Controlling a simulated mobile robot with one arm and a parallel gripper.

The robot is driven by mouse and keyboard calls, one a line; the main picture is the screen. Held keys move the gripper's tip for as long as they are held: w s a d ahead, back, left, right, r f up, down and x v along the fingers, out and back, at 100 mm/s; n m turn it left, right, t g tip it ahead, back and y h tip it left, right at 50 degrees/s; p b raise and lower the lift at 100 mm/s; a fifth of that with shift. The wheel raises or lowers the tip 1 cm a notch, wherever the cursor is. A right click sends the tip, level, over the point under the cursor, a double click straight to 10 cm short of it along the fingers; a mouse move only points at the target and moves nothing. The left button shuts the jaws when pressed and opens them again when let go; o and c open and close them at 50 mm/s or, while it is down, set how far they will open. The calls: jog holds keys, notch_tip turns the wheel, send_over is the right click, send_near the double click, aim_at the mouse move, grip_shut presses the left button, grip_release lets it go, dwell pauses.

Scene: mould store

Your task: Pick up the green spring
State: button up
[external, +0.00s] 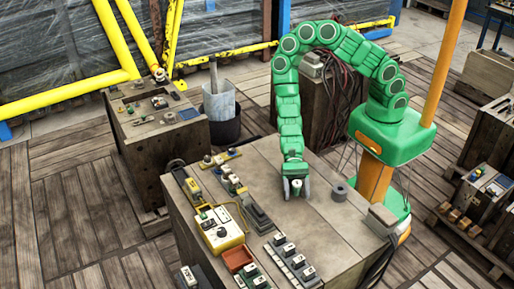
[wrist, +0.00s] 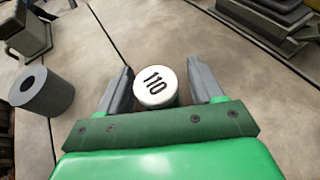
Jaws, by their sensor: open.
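My gripper (external: 296,194) points down over the wooden bench top in the external view. In the wrist view my gripper (wrist: 160,70) has its two grey fingers apart. The same white-topped piece (external: 296,186) shows small at the gripper in the external view. I cannot make out a green spring for certain; the sides of the white-topped piece are mostly hidden.
A grey hollow cylinder (wrist: 42,92) stands left of the gripper in the wrist view; it also shows in the external view (external: 339,192). A yellow control box (external: 220,231), an orange-red tray (external: 238,259) and switch blocks (external: 291,262) crowd the bench's left and front.

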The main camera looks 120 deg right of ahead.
jog(key=shift+a, duration=0.1)
jog(key=shift+c, duration=0.4)
jog(key=c, duration=1)
jog(key=shift+r, duration=0.1)
